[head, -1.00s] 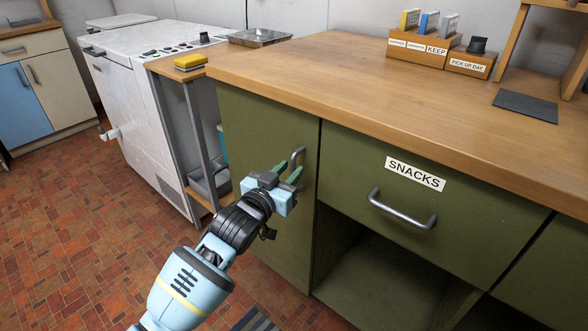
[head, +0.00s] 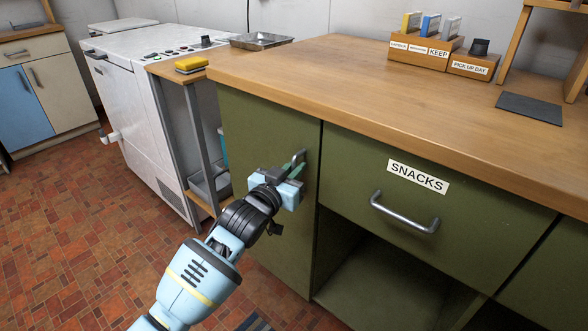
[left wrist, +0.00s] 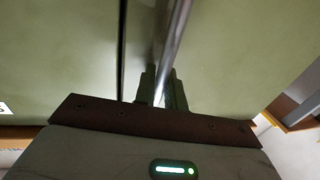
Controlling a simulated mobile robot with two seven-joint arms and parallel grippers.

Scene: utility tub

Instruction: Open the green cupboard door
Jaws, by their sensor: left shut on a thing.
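The green cupboard door (head: 262,135) is the tall panel left of the drawer, and it stands flush in its frame. Its metal handle (head: 299,157) is a vertical bar near the door's right edge. My left gripper (head: 291,172) is at the handle, shut on it. In the left wrist view the handle (left wrist: 173,45) runs down between the fingers of my left gripper (left wrist: 160,88), and the green door (left wrist: 230,50) lies behind it. The gripper hides the handle's lower part in the head view. My right gripper is not in view.
A green drawer labelled SNACKS (head: 395,205) with its own handle (head: 404,213) is to the right, above an open space. The wooden counter (head: 330,85) overhangs the door. A side shelf with a yellow sponge (head: 191,64) stands left. The tiled floor (head: 80,230) before the door is clear.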

